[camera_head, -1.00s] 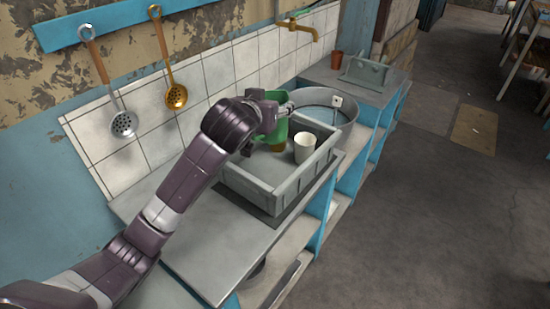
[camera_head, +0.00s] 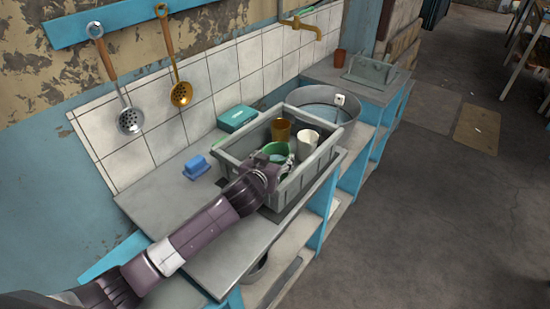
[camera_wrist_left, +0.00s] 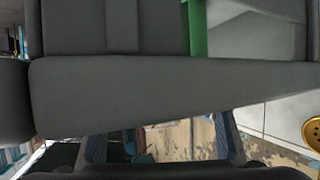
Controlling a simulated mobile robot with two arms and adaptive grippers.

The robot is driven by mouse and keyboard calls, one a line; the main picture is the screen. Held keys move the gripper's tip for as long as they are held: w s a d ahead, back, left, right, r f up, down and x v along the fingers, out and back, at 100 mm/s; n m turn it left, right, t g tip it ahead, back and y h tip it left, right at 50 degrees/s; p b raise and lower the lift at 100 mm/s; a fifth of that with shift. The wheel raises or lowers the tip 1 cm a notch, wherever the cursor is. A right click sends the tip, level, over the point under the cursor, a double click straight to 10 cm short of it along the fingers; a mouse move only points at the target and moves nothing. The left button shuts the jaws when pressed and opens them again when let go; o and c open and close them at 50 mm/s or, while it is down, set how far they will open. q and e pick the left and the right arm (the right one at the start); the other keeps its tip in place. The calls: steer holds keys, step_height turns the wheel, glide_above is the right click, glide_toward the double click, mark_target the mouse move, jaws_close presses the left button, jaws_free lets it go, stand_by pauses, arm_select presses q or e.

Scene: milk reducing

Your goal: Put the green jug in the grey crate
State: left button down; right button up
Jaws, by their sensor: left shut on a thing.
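The green jug (camera_head: 277,149) is inside the front left part of the grey crate (camera_head: 242,137), its open top facing up. My left gripper (camera_head: 268,164) is at the crate's near side, low beside the jug, and is shut on it. The crate wall and my wrist hide the jug's lower part, so I cannot tell whether it touches the crate floor. In the left wrist view a green strip of the jug (camera_wrist_left: 195,28) shows behind a large grey surface. My right gripper is not in view.
The crate also holds a gold-brown mug (camera_head: 281,130) and a white cup (camera_head: 307,141). A metal basin (camera_head: 335,98) is beyond the crate.

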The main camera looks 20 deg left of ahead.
arm_select(q)
steer(key=shift+f, duration=0.1)
steer(key=c, duration=1)
jaws_free()
steer(key=shift+f, duration=0.15)
steer(key=shift+c, duration=0.2)
steer(key=shift+s, duration=0.1)
steer(key=v, duration=1.2)
steer(key=shift+b, duration=0.4)
